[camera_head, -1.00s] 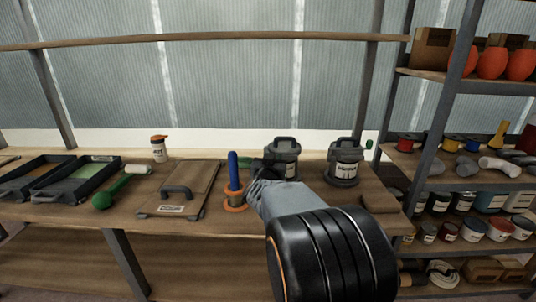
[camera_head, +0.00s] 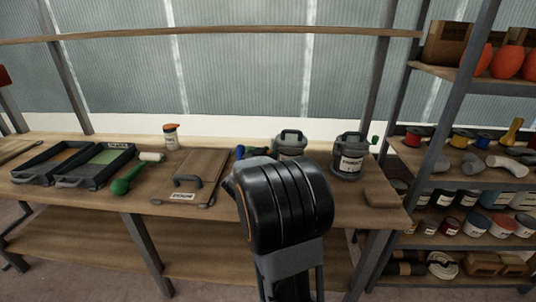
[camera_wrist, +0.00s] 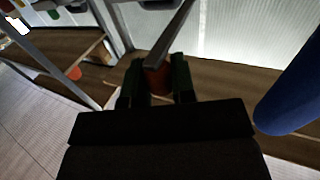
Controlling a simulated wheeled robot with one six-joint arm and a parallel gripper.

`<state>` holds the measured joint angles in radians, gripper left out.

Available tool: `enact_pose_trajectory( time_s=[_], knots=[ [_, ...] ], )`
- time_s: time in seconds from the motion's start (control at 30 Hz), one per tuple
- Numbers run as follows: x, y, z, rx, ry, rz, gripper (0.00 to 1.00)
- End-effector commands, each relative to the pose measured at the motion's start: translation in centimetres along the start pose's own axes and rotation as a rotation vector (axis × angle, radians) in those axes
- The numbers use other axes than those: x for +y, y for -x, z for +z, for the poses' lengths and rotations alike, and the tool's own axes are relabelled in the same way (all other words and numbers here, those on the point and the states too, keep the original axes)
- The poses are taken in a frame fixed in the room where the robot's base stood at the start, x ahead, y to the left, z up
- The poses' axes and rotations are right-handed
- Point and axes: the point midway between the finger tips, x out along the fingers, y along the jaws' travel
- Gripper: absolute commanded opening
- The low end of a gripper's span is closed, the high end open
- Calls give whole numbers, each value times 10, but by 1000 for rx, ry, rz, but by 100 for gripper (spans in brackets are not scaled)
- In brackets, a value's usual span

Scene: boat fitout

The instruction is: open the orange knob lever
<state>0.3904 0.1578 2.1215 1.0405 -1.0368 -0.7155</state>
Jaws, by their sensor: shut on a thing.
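In the wrist view an orange-brown knob (camera_wrist: 157,80) sits between the two dark green fingers of my gripper (camera_wrist: 157,84), which are shut on it. A grey bar (camera_wrist: 172,36) runs from just above the knob toward the top right. A thick blue handle (camera_wrist: 294,88) stands to the right, apart from the fingers. In the head view my black wrist hides the gripper and the knob; only the blue handle's tip (camera_head: 239,152) shows above it. How far the lever is turned cannot be told.
On the bench are a clipboard-like board (camera_head: 205,170), two grey canisters (camera_head: 348,158), trays (camera_head: 97,168), a green-handled roller (camera_head: 124,184) and an orange-capped bottle (camera_head: 170,138). A loaded shelf rack (camera_head: 447,78) stands at the right.

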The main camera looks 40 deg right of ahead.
Motion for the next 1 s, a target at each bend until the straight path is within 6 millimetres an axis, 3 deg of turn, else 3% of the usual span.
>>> enact_pose_trajectory(
  time_s=[0.07, 0.1, 0.37, 0.7, 1.0],
  knots=[
    [0, 0, -1, 2, -2, 1, 0],
    [0, 0, -1, 2, -2, 1, 25],
    [-1, 1, -1, 1, -2, -2, 49],
    [-2, 7, -1, 1, -2, -4, 49],
    [-2, 62, -2, 1, -1, -8, 49]
  ],
)
